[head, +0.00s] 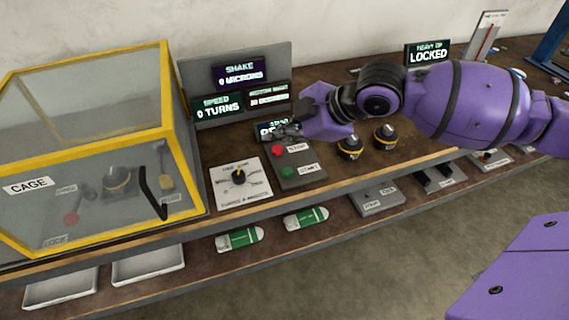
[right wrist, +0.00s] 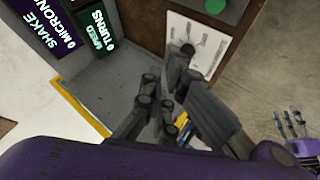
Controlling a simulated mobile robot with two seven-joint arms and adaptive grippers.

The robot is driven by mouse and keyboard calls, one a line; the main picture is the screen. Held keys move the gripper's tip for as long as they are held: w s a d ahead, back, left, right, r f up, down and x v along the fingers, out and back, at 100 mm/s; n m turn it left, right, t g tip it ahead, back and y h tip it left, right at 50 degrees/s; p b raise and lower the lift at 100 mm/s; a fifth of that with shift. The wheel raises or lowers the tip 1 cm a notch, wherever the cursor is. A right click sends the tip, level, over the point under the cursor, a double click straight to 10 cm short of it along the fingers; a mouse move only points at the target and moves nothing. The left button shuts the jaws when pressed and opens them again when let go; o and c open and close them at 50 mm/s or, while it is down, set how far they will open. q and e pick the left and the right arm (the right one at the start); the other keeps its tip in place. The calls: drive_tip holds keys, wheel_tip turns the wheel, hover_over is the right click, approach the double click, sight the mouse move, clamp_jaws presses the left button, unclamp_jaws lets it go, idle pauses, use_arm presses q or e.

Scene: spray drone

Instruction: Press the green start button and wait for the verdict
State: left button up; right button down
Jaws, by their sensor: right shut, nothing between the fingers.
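The green start button (head: 288,171) sits on a dark box, in front of the red stop button (head: 277,151). A green disc (right wrist: 215,6), seemingly the start button, shows at the top of the right wrist view. My right gripper (head: 280,132) is shut and empty above and behind the two buttons, apart from the green one. Its fingers also show in the right wrist view (right wrist: 167,78). A small display (head: 268,134) behind the gripper is partly hidden, so its text cannot be read fully.
A yellow-framed cage (head: 100,132) stands at left. A white dial plate (head: 228,190) lies beside the button box. Displays read 0 microns (head: 240,77) and 0 turns (head: 217,103); another reads locked (head: 428,55). Two dark knobs (head: 385,134) stand right of the buttons.

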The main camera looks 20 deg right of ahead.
drive_tip(key=b, duration=0.5)
hover_over(287, 172)
drive_tip(key=a, duration=0.2)
drive_tip(key=f, duration=0.7)
drive_tip(key=shift+s+d+f, duration=0.2)
drive_tip(key=shift+s+d, duration=0.05)
use_arm(q)
drive_tip(key=shift+w+d+f, duration=0.1)
drive_tip(key=shift+f, duration=2.4)
use_arm(e)
drive_tip(key=shift+f, duration=0.75)
use_arm(q)
drive_tip(key=shift+s+f, duration=0.15)
drive_tip(key=shift+s, duration=0.2)
drive_tip(key=shift+w, duration=0.1)
use_arm(e)
drive_tip(key=shift+f, duration=0.15)
use_arm(q)
drive_tip(key=shift+w+r, duration=0.2)
drive_tip(key=shift+r, duration=0.1)
use_arm(e)
drive_tip(key=shift+f, duration=0.3)
use_arm(q)
drive_tip(key=shift+w, duration=0.1)
